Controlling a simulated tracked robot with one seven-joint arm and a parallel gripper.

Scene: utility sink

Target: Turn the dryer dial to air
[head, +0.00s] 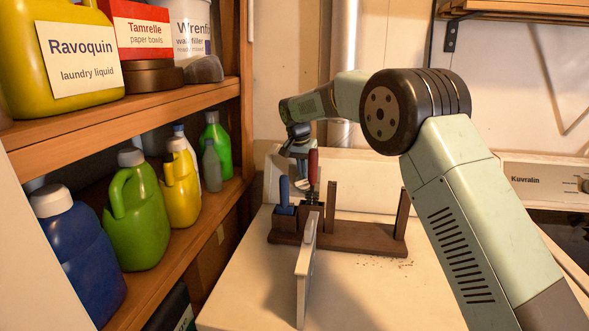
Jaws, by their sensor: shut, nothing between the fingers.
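My arm reaches over the white appliance top (350,295) toward its raised back panel (370,175). My gripper (300,158) is at the far end of the arm, in front of the left part of that panel. It is shut and empty, small in the view and partly lost against the things behind and below it. No dial shows on this panel; my gripper and the wooden rack cover part of it. At the right edge, a second panel marked "Kuvralin" (525,180) carries a round knob (585,185), cut by the frame. I cannot tell which machine is the dryer.
A dark wooden rack (360,235) with blue-handled (284,190) and red-handled (313,166) tools stands just below my gripper. A thin white upright panel (305,272) stands in front of it. Shelves (180,105) with several bottles line the left.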

